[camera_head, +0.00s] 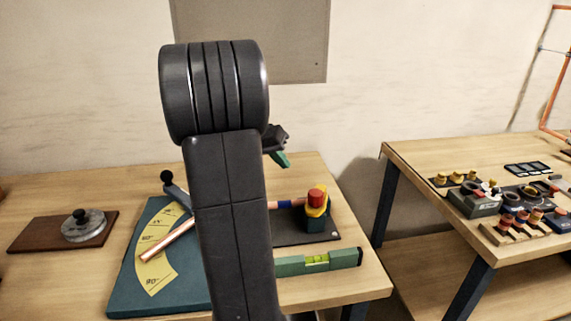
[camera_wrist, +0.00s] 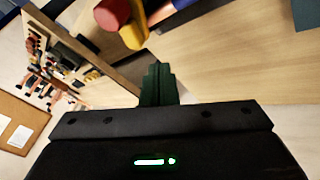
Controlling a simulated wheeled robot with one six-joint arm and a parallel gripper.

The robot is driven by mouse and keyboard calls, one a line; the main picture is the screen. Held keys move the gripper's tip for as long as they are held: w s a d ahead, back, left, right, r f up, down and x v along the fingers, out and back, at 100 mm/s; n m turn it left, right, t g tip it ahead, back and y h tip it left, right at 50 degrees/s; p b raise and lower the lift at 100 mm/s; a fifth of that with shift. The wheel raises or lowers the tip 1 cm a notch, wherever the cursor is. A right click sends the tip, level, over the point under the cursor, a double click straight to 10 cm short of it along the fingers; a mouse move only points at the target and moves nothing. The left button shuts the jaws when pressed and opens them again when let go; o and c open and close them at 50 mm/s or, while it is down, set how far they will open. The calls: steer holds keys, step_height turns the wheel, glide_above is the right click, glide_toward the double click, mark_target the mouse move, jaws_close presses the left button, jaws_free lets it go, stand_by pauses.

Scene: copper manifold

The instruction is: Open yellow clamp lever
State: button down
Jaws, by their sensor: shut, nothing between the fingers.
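The yellow clamp lever (camera_head: 324,204) is on a dark green clamp block (camera_head: 318,225), close beside a red cap (camera_head: 315,195). A copper pipe (camera_head: 168,240) with a blue band runs toward this clamp, its middle hidden behind my arm. My gripper (camera_head: 281,159) is above and to the left of the lever in the head view, apart from it. In the wrist view the dark green fingers (camera_wrist: 158,82) are together with nothing between them. The yellow lever (camera_wrist: 133,35) and red cap (camera_wrist: 112,14) show past the fingertips, cut by the top edge.
A teal bending board (camera_head: 130,275) with a yellow angle scale (camera_head: 155,265) lies left of my arm. A green spirit level (camera_head: 330,262) lies at the front. A round weight on a brown board (camera_head: 50,237) is far left. A second table (camera_head: 430,160) holds several fittings.

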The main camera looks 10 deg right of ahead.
mark_target(320, 188)
steer(key=shift+s+d+f+p, duration=0.2)
steer(key=shift+d+f+p, duration=0.1)
steer(key=shift+d+f, duration=1.6)
steer(key=shift+s+d+f+p, duration=0.2)
steer(key=shift+d+f+p, duration=0.05)
steer(key=shift+d+f, duration=1.65)
steer(key=shift+d+r, duration=0.1)
steer(key=shift+d+m+g+b, duration=0.25)
steer(key=shift+m+g+b, duration=0.05)
steer(key=shift+m, duration=0.3)
steer(key=shift+d+m+g+b, duration=0.4)
steer(key=shift+d+m+g, duration=0.25)
steer(key=shift+m, duration=0.45)
steer(key=m+g, duration=0.1)
steer(key=d+m, duration=0.1)
steer(key=shift+s+d+m+g, duration=0.15)
steer(key=shift+s+m+g, duration=0.05)
steer(key=shift+m+g, duration=0.2)
steer(key=m, duration=0.1)
steer(key=s+d+m+g+y, duration=0.1)
steer(key=m, duration=0.1)
steer(key=d+m+g, duration=0.1)
steer(key=shift+s+m+p, duration=0.25)
steer(key=shift+m+p, duration=0.05)
steer(key=shift+m, duration=0.1)
steer(key=shift+s+d+g+y, duration=0.15)
steer(key=shift+s+g+y, duration=0.1)
steer(key=shift+y, duration=0.05)
steer(key=shift+s, duration=0.1)
